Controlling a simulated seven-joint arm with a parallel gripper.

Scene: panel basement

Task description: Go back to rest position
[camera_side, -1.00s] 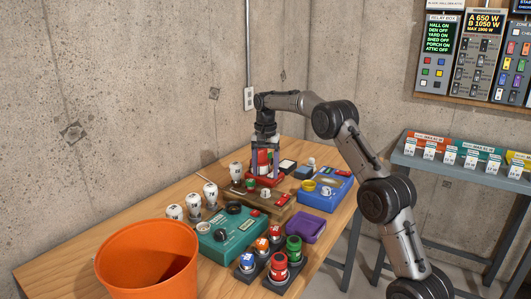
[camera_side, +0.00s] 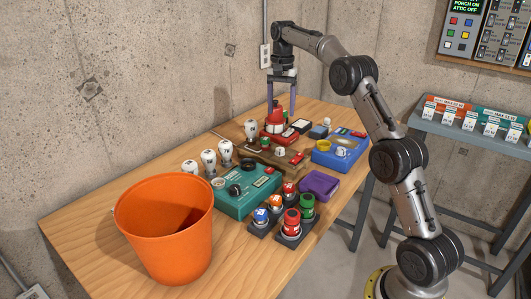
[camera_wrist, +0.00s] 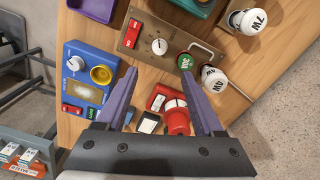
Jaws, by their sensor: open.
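My gripper (camera_side: 281,108) is open, pointing down over the far part of the wooden table, above a red device (camera_side: 275,124) with an upright red cylinder. In the wrist view my gripper (camera_wrist: 160,74) has its two purple fingers spread wide, with nothing held between them. The red device (camera_wrist: 176,118) shows between the fingers, below them and apart from them in that view. My arm reaches in from the right.
Close by are a wooden panel (camera_wrist: 139,43) with a dial, a blue box (camera_side: 325,152) and several white bulbs (camera_side: 208,158). A teal box (camera_side: 246,197), purple tray (camera_side: 320,184) and orange bucket (camera_side: 170,247) stand nearer. Concrete walls rise behind the table; the space above it is open.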

